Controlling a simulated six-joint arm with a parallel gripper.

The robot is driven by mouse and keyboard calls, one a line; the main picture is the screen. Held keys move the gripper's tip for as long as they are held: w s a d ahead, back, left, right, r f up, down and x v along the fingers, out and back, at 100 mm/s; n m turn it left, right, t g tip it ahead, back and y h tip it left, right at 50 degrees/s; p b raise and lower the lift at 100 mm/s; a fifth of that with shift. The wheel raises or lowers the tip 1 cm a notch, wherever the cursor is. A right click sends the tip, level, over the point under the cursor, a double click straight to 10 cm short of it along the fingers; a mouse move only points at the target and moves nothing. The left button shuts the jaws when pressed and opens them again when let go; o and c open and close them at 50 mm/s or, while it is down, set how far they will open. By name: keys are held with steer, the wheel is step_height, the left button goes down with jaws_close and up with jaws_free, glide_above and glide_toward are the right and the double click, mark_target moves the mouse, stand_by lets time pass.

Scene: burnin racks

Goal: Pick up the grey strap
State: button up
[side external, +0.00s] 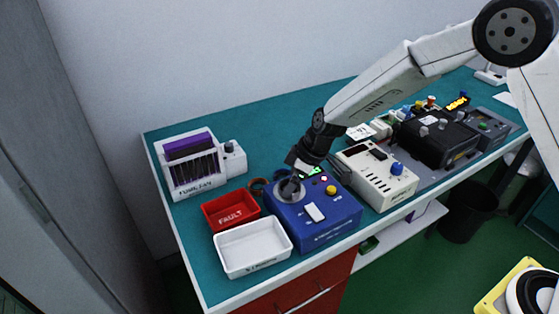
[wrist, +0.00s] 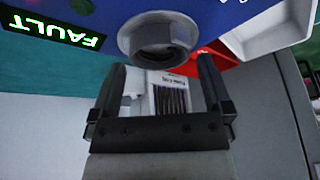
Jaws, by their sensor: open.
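I cannot make out a grey strap for certain in either view. In the side external view, a brown coiled band (side external: 257,186) and a dark blue one (side external: 281,174) lie on the bench behind the blue box, partly hidden. My gripper (side external: 303,172) is low over the back of the blue tester box (side external: 318,220), near its grey round socket (side external: 289,190). In the wrist view, my gripper (wrist: 161,72) has its two fingers wide apart with nothing held between them. The grey socket (wrist: 158,38) shows just beyond the fingertips.
The red FAULT tray (side external: 230,211) and the white tray (side external: 252,247) stand left of the blue box. A white rack (side external: 187,181) is at the back left. A cream tester (side external: 378,185) stands close on the right. The back left teal bench top (side external: 260,122) is clear.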

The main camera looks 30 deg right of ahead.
steer(key=shift+x, duration=0.75)
steer(key=c, duration=1.1)
steer(key=shift+r, duration=0.15)
steer(key=shift+c, duration=0.2)
steer(key=shift+r, duration=1.45)
steer(key=s+d+r, duration=0.3)
steer(key=s+r, duration=0.7)
steer(key=s, duration=0.3)
steer(key=shift+s+d, duration=0.3)
steer(key=shift+d, duration=0.05)
